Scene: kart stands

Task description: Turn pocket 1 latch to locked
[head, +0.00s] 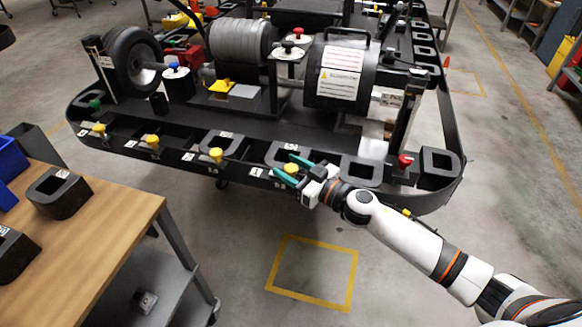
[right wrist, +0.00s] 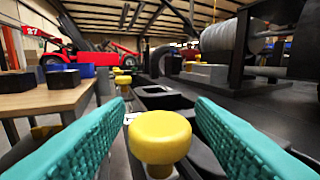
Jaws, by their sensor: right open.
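A yellow knob (head: 291,169), a latch on the near edge of the black kart frame, stands between the teal fingers of my right gripper (head: 292,168). In the right wrist view the yellow knob (right wrist: 160,136) is large and upright, with an open finger on each side and visible gaps. A small white label (head: 257,172) lies on the frame to its left; I cannot read it surely. More yellow knobs stand along this edge, such as one by the neighbouring pocket (head: 216,155). My left gripper is not in view.
The black kart frame (head: 340,205) carries wheels, a drum and dark pocket blocks. A red knob (head: 405,160) stands to the right. A wooden table (head: 110,210) with dark blocks and blue bins is at the left. The floor in front is clear.

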